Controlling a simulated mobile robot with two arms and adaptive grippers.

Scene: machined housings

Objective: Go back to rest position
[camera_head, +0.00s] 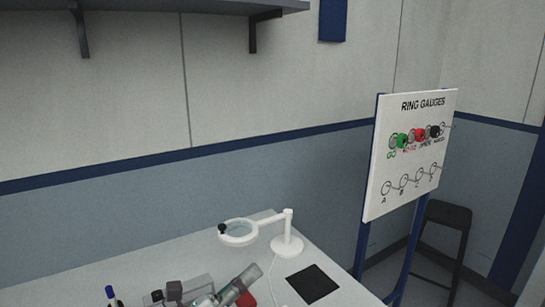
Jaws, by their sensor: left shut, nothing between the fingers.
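My left gripper (247,275) shows at the bottom edge, low over the worktable (330,291). It is shut, and I see nothing held in it. Most of my left arm is below the picture. My right gripper is not in view.
A white ring-shaped magnifier lamp (288,245) and a black square pad (312,284) are on the table. Grey blocks (174,291), a blue-capped marker (110,293) and a red thing (246,299) are near the bottom edge. A ring gauge board (408,190) and dark stool (447,213) stand right.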

